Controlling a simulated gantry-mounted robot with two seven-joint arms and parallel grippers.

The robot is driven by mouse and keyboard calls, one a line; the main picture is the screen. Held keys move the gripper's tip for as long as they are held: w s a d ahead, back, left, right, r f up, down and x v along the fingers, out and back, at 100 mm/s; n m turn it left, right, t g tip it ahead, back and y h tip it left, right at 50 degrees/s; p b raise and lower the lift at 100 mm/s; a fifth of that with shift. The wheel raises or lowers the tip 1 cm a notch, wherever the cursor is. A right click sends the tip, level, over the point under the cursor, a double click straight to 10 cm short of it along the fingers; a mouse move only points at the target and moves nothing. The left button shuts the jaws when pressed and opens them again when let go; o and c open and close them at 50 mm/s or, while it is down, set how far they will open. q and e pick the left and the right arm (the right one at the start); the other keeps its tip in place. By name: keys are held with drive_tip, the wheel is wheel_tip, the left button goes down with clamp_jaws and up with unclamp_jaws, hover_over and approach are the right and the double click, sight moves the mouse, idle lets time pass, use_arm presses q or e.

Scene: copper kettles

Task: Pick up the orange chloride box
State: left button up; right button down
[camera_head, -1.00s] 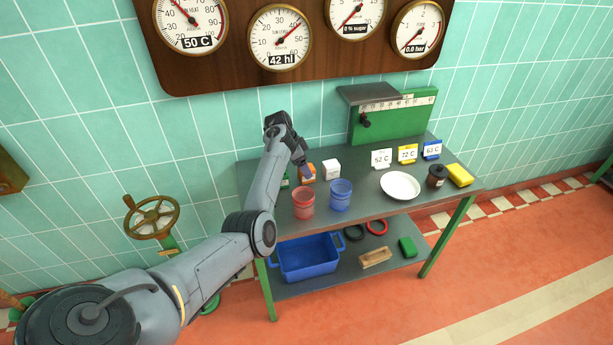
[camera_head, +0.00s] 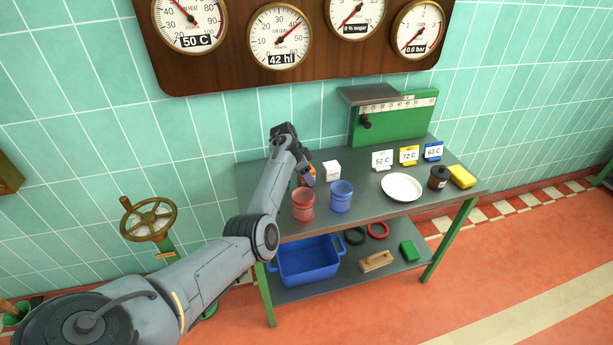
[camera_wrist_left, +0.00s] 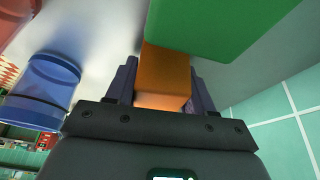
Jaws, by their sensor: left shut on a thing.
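The orange chloride box (camera_wrist_left: 165,75) sits between the two fingers of my left gripper (camera_wrist_left: 160,88) in the left wrist view, and the gripper is shut on it. In the head view, my left gripper (camera_head: 308,179) is at the left end of the table, just behind the red cup, and mostly hides the orange box. A green box (camera_wrist_left: 205,25) lies just past the orange one in the wrist view; the arm hides it in the head view. Whether the orange box is clear of the tabletop cannot be told. My right gripper is not in view.
Close by stand a red cup (camera_head: 303,206), a blue cup (camera_head: 341,197) and a white box (camera_head: 332,171). A white plate (camera_head: 401,187), a dark jar (camera_head: 438,177) and a yellow block (camera_head: 462,176) are further right. A green scale (camera_head: 398,122) stands at the back.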

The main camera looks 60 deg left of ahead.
use_arm(q)
drive_tip(key=shift+c, duration=0.7)
drive_tip(key=shift+r, duration=0.1)
